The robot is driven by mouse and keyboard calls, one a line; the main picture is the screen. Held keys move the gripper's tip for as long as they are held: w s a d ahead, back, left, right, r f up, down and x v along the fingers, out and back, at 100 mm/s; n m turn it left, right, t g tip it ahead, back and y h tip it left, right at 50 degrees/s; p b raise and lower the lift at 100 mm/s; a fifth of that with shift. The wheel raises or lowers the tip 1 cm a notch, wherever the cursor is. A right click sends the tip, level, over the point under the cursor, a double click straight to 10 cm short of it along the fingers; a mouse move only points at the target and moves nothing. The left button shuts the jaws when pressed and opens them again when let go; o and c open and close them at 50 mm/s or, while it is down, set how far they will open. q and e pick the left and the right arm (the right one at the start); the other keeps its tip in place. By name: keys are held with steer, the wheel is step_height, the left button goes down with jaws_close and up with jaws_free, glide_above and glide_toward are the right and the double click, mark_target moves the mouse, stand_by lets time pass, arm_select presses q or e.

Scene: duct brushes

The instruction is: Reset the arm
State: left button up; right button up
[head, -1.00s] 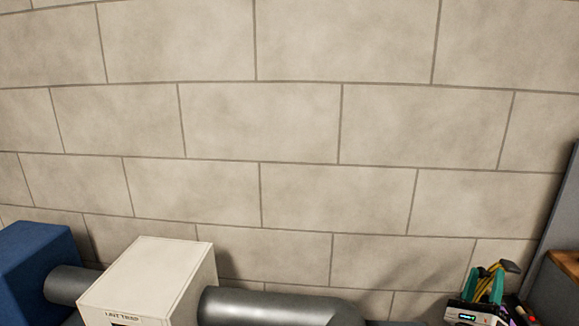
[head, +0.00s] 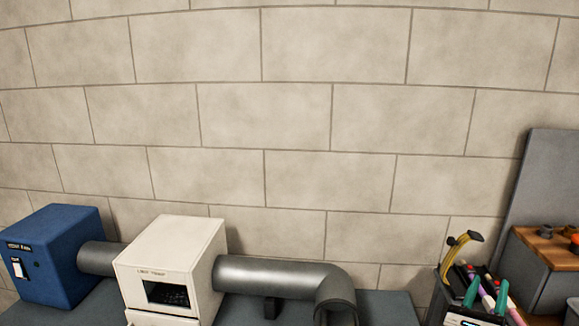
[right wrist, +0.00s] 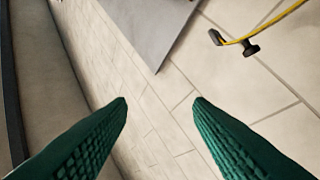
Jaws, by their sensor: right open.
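My right gripper (head: 488,283) shows at the bottom right of the head view, with green ribbed fingers pointing up. In the right wrist view its fingers (right wrist: 160,102) stand wide apart with nothing between them. A yellow-handled tool with a black end (head: 462,241) rises just left of and above this gripper in the head view. It also shows at the top right of the wrist view (right wrist: 238,42), apart from the fingers. My left gripper is in neither view.
A blue box (head: 60,255), a white lint trap box (head: 170,248) and a grey duct (head: 265,275) stand along the block wall. At right are a dark tool holder (head: 441,297), a grey panel (head: 550,175) and a wood-topped cabinet (head: 530,242). The wall area above is clear.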

steer(key=s+a+f+m+g+y, duration=0.25)
steer(key=s+f+m+g, duration=0.3)
steer(key=f+m, duration=0.35)
steer(key=s+a+f+m+g+y, duration=0.1)
steer(key=s+f+m+g+y, duration=0.25)
steer(key=s+f+m, duration=0.5)
steer(key=s+a+f+m+g+y, duration=0.25)
steer(key=s+a+m+y, duration=0.25)
steer(key=s+a+m, duration=0.3)
steer(key=s+a+f+m+g+y, duration=0.1)
steer(key=s+a+m+g+y, duration=0.2)
steer(key=s+a+m+y, duration=0.35)
step_height(320, 180, down, 26)
steer(key=s+a+g+h+b, duration=0.1)
steer(key=s+a+g+h, duration=0.1)
steer(key=a, duration=0.1)
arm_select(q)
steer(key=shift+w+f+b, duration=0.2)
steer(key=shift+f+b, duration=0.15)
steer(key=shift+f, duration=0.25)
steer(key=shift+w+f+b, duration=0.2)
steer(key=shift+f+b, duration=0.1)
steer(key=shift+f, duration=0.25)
arm_select(e)
steer(key=s+d+f, duration=0.3)
steer(key=s+f, duration=1.4)
steer(key=f, duration=0.1)
steer(key=shift+d+f+n+g, duration=0.15)
steer(key=shift+n+g, duration=0.15)
steer(key=shift+g, duration=0.05)
